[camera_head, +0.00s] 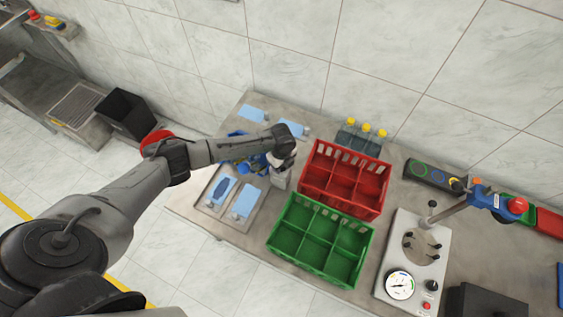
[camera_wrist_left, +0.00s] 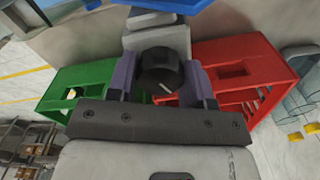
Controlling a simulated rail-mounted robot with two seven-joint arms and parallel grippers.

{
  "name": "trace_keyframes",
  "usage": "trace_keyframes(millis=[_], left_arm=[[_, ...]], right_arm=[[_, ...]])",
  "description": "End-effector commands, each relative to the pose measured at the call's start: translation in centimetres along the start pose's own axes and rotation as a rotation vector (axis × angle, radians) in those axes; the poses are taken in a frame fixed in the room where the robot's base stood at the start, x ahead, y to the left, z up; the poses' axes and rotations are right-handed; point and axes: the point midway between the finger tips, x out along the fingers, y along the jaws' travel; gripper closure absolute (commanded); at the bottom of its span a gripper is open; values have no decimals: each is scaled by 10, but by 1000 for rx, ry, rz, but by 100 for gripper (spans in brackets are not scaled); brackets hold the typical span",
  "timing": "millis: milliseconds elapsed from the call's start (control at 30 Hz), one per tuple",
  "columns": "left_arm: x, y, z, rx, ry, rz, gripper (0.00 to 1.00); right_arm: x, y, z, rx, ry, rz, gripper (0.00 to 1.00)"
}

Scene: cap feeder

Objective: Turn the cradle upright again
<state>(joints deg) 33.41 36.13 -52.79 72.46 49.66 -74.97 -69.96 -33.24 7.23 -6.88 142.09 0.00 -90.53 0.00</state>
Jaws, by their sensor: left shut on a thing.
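The blue cradle (camera_head: 248,167) is at the left end of the bench in the head view, partly hidden behind my left arm. A blue edge, apparently the same part, shows at the top of the left wrist view (camera_wrist_left: 165,8). A black round knob (camera_wrist_left: 157,68) with a white mark sits on a grey mount (camera_wrist_left: 155,40) beside the blue part. My left gripper (camera_head: 272,163) is shut on the knob, with one finger on each side of it. I cannot tell the cradle's exact tilt, as most of it is hidden. My right gripper is not in view.
A red crate (camera_head: 347,204) and a green crate (camera_head: 290,265) stand right of the cradle. Yellow-capped bottles (camera_head: 364,130) stand behind the red crate. Trays with blue pads (camera_head: 219,190) lie in front of the cradle. A gauge fixture (camera_head: 399,285) stands at the right.

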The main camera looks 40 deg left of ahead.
Motion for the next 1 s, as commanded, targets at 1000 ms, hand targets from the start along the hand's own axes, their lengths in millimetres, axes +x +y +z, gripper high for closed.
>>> trace_keyframes(millis=[1000], left_arm=[[0, 0, 0, -854, 2, 0, 78]], right_arm=[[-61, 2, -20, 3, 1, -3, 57]])
